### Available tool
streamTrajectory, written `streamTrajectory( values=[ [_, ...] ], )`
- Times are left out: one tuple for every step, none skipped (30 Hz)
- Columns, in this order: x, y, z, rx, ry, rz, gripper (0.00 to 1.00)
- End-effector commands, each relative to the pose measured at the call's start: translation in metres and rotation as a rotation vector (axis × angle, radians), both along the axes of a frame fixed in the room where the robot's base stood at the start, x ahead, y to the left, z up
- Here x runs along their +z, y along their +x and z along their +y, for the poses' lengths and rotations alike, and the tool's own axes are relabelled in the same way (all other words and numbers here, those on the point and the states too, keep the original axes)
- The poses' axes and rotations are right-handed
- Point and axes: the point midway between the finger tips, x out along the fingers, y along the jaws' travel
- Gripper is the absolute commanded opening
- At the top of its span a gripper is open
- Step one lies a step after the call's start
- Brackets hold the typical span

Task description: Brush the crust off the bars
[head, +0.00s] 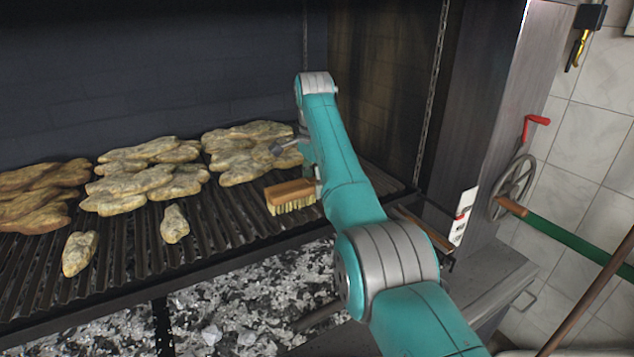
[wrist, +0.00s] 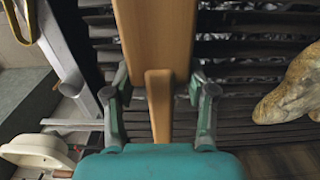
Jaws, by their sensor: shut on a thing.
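My gripper (wrist: 160,88) is shut on the wooden handle of a brush (wrist: 157,35). In the head view the brush (head: 290,195) shows a brown wooden block with pale bristles facing down, low over the right part of the grill bars (head: 215,215). Whether the bristles touch the bars I cannot tell. My arm hides most of the gripper in the head view. The dark ridged bars also show under the brush in the wrist view (wrist: 240,50). I cannot make out crust apart from the dark bars.
Several heaps of grilled meat (head: 140,180) lie along the back of the bars. Two loose pieces lie nearer the front, one at the left (head: 80,253) and one mid-grill (head: 174,224). Ash and embers (head: 240,290) lie below. A handwheel (head: 513,187) stands at the right.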

Motion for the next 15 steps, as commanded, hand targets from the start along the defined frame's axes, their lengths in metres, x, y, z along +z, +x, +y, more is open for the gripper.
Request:
streamTrajectory(
  values=[
    [-0.001,0.002,-0.004,-0.002,-0.002,0.002,0.28],
    [-0.001,0.003,-0.005,-0.002,-0.001,0.002,0.28],
    [-0.001,0.005,-0.008,-0.002,-0.001,0.002,0.28],
    [-0.001,0.006,-0.01,-0.002,-0.002,0.002,0.28],
    [-0.001,0.007,-0.012,-0.002,-0.002,0.003,0.28],
    [-0.001,0.009,-0.015,-0.002,-0.002,0.002,0.28],
    [-0.001,0.01,-0.017,-0.003,-0.002,0.003,0.28],
    [0.0,0.012,-0.019,-0.003,-0.002,0.002,0.28],
    [0.0,0.014,-0.021,-0.003,-0.002,0.003,0.28],
    [0.0,0.015,-0.023,-0.003,-0.002,0.003,0.28],
    [0.0,0.016,-0.025,-0.003,-0.002,0.002,0.28],
    [0.0,0.017,-0.026,-0.002,-0.002,0.002,0.28],
    [0.0,0.018,-0.027,-0.002,-0.002,0.002,0.28],
    [0.0,0.018,-0.028,-0.001,-0.002,0.002,0.28],
    [0.0,0.019,-0.029,-0.001,-0.002,0.002,0.28]
  ],
)
